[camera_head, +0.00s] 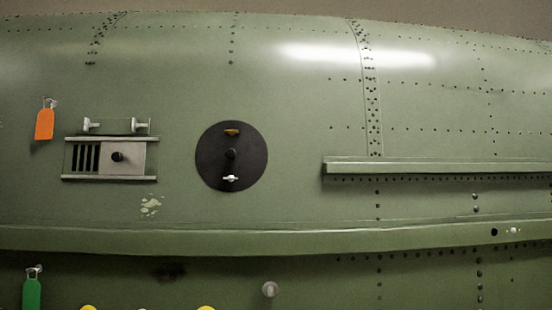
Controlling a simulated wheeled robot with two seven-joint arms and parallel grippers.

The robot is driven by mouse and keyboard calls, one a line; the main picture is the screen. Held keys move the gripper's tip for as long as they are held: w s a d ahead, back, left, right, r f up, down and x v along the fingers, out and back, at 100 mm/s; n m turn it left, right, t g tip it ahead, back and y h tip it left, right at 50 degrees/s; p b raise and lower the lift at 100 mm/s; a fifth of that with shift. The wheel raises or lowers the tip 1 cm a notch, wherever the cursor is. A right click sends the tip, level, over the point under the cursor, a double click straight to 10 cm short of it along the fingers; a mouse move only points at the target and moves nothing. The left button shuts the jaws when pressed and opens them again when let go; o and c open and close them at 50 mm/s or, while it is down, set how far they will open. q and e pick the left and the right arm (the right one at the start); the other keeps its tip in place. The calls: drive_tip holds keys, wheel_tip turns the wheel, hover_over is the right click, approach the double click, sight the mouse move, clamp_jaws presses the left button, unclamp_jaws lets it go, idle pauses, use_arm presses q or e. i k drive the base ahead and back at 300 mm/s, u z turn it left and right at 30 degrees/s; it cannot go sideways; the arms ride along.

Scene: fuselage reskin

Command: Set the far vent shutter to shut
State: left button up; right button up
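One vent shutter (124,159) shows, on the green fuselage skin at left. Several dark vertical slots (86,157) are uncovered to the left of the plate, so the vent stands at least partly open. No second vent is in view, so I cannot tell from the picture whether this is the far one. Neither of my grippers is in view, and nothing touches the knob.
Two pale brackets (137,125) stick out above the vent. An orange tag (44,124) hangs to its left, a green tag (32,292) below. A dark disc (210,156) with a central knob is to its right. A long ledge (270,242) crosses below.

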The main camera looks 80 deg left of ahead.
sight(116, 158)
drive_tip(key=k, duration=0.35)
drive_tip(key=u, duration=3.3)
